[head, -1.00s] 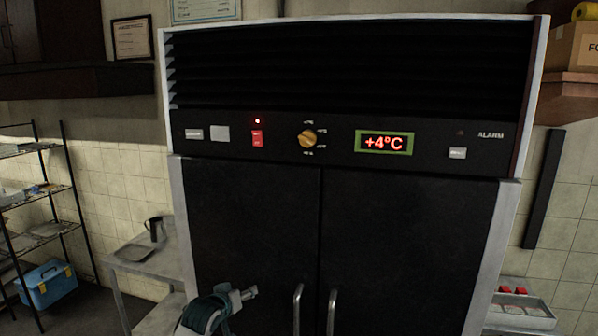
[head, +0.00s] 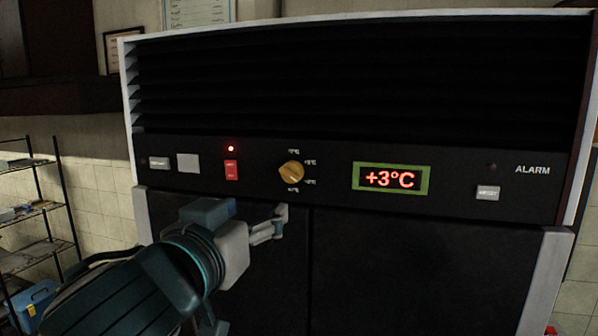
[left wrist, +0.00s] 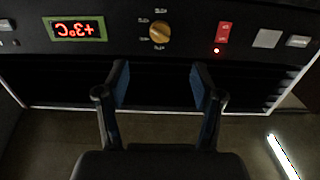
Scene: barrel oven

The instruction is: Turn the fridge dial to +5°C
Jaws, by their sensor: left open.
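The yellow fridge dial (head: 291,172) sits on the black control panel, with small temperature marks around it. The green-framed display (head: 391,178) to its right reads +3°C. My left gripper (head: 277,220) is just below and slightly left of the dial, apart from it. In the left wrist view the picture is upside down: the dial (left wrist: 160,33) lies beyond the two open fingers (left wrist: 160,85), in line with the gap between them, with nothing held. The display (left wrist: 75,29) is at the upper left there. My right gripper is not in view.
A red switch (head: 231,170) with a lit red lamp above it is left of the dial. The dark fridge doors (head: 420,260) are below. A wire shelf (head: 30,215) stands at the left.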

